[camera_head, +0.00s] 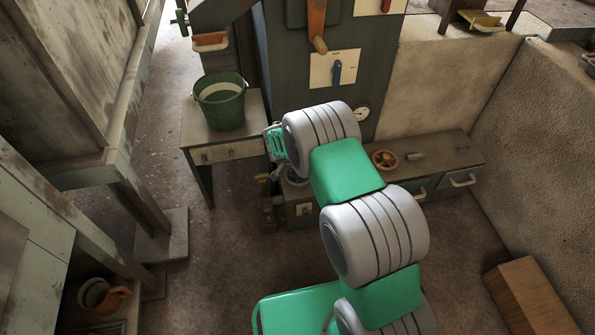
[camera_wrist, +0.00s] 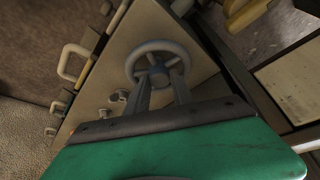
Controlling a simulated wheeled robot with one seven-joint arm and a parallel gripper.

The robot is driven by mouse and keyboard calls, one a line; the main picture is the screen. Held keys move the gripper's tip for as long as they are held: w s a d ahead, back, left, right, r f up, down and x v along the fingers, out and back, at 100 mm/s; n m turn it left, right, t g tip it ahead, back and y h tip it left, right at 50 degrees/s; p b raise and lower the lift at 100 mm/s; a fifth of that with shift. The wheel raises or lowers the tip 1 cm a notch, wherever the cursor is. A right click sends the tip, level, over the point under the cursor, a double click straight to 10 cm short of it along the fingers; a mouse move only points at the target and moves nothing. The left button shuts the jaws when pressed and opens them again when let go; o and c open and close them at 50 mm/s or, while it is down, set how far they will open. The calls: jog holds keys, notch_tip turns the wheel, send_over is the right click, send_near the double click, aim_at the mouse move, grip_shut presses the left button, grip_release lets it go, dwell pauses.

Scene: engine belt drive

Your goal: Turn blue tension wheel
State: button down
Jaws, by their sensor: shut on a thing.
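A grey-blue spoked wheel (camera_wrist: 155,46) stands on a beige panel near the top middle of the wrist view. My gripper (camera_wrist: 160,80) reaches up to it, with its two grey fingers at the wheel's lower part. The fingers are shut on the wheel, around its lower rim or a spoke; I cannot tell which. In the head view my arm hides most of the gripper and the wheel. Only part of my green hand shows there, left of the top arm link, close to the low cabinet.
An orange-brown handwheel (camera_head: 384,159) sits on the low cabinet (camera_head: 440,150). A green bucket (camera_head: 220,103) stands on a small table (camera_head: 226,152) at left. A tall dark panel with a blue lever (camera_head: 337,72) stands behind. A wooden box (camera_head: 530,297) lies at lower right. Floor between is clear.

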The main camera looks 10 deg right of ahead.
jog(key=shift+m, duration=0.4)
jog(key=c, duration=1.4)
grip_release()
jog(key=p+v, duration=0.3)
jog(key=v, duration=0.4)
jog(key=shift+a+r, duration=0.2)
jog(key=shift+r, duration=0.2)
